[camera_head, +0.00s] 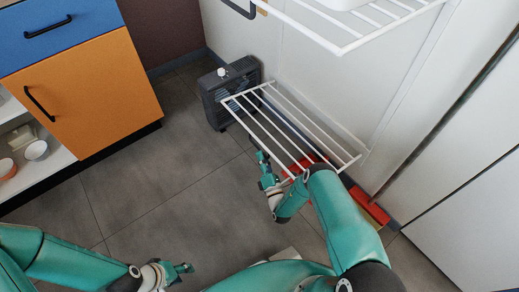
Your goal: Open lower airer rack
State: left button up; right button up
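The lower airer rack (300,125) is a white wire frame with several bars on the white wall panel. It stands out from the wall over the floor; its exact tilt is hard to judge. My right gripper (263,160) is just outside the rack's outer, lower-left edge. I cannot tell whether it touches the rack, and its finger opening is unclear. My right forearm covers the rack's near corner. My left gripper (186,269) is low over the floor, away from the rack, with nothing visible in it. Its finger opening is too small to judge.
An upper white rack (345,45) juts out above, holding a white item. A dark grey heater-like box (228,92) stands by the lower rack's far end. A red-orange object (370,207) lies along the wall. An orange-and-blue cabinet (95,95) is left. Middle floor is clear.

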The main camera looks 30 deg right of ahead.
jog(key=shift+v, duration=1.1)
jog(key=shift+s, duration=0.1)
